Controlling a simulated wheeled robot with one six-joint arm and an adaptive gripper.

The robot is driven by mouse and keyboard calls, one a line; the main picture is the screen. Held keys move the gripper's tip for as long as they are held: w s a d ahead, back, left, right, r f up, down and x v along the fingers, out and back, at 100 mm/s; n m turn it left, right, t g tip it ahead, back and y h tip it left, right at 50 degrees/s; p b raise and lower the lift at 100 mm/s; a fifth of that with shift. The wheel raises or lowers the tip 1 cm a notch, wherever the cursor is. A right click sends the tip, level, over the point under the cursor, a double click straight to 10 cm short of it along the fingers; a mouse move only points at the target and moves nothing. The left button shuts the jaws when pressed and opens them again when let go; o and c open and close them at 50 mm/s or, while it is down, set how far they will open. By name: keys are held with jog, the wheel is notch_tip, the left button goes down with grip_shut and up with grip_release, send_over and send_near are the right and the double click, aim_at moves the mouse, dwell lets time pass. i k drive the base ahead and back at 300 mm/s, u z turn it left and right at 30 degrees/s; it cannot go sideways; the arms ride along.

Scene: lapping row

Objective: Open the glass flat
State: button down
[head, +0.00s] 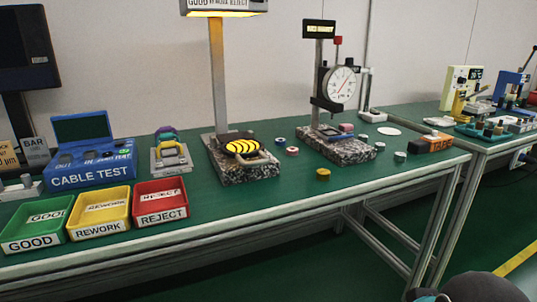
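A round disc with yellow and black curved bands (243,147), which looks like the glass flat, lies on a speckled granite block (250,177) under a lit lamp (224,10). The disc appears to lie flat and closed on the block. A pale bar or handle (262,160) shows at its front right edge. A dark rounded part with some teal at the bottom right corner looks like part of my arm. My gripper's fingers are not in view, and nothing of mine touches the disc.
Green, yellow and red bins (160,214) line the front left of the green bench (270,212). A dial gauge stand (340,82) on granite stands right of the lamp post (217,75). Small round pieces lie between and around them. A blue cable tester (90,168) is at left.

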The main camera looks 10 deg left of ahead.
aim_at(243, 142)
jog(key=z, duration=0.75)
jog(key=k, duration=0.8)
jog(key=u, duration=1.2)
